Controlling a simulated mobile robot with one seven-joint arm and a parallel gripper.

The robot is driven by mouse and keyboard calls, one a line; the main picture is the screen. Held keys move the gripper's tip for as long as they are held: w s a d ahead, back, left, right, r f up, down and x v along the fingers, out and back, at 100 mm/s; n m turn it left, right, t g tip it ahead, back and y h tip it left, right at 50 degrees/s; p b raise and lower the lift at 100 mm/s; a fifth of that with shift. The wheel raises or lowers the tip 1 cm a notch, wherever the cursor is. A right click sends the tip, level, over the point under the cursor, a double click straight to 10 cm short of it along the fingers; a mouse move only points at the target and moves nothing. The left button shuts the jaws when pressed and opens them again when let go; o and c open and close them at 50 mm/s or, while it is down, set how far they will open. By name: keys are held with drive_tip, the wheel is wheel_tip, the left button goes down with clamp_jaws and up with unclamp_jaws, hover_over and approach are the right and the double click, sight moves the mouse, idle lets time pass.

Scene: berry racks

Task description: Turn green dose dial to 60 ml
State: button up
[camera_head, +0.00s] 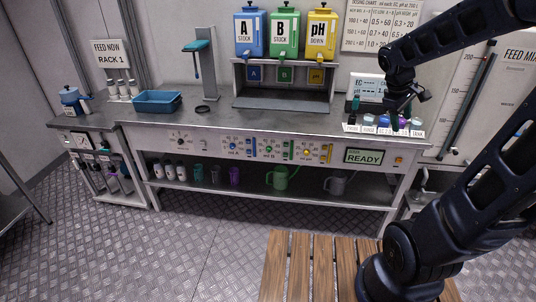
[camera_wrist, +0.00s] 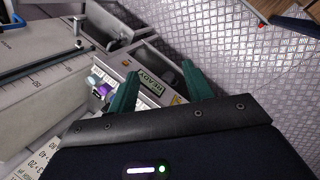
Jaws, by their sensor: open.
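The green dose dial (camera_head: 268,149) is a small round knob on the middle panel of the bench front, between the blue dial (camera_head: 233,146) and the yellow dial (camera_head: 306,152). Its setting is too small to read. I cannot make the green dial out in the wrist view. My gripper (camera_head: 403,116) is over the right end of the bench, to the right of the dial and apart from it. In the wrist view my gripper (camera_wrist: 160,70) shows two dark green fingers spread apart, with nothing held between them.
A lit READY display (camera_head: 364,157) is right of the dials; it also shows in the wrist view (camera_wrist: 148,85). Small bottles stand by my gripper. The green B stock tank (camera_head: 285,36) stands above the bench. A wooden slatted surface (camera_head: 310,270) is in front.

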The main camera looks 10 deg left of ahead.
drive_tip(key=w+a+f+n+t+h, duration=0.1)
drive_tip(key=w+a+f+n+h, duration=0.1)
drive_tip(key=w+a+f+n, duration=0.4)
drive_tip(key=w+a+f+n+t+h, duration=0.15)
drive_tip(key=w+n, duration=0.25)
drive_tip(key=w, duration=0.4)
drive_tip(key=w+a+f+n+t+h, duration=0.1)
drive_tip(key=w+a+f+n+h, duration=0.2)
drive_tip(key=w+f+n, duration=0.3)
drive_tip(key=n+t+y, duration=1.1)
drive_tip(key=n+t, duration=0.2)
drive_tip(key=n, duration=1.6)
approach(268, 151)
drive_tip(key=w, duration=0.8)
drive_tip(key=shift+w+r, duration=0.15)
drive_tip(key=shift+r, duration=0.2)
drive_tip(key=c, duration=1)
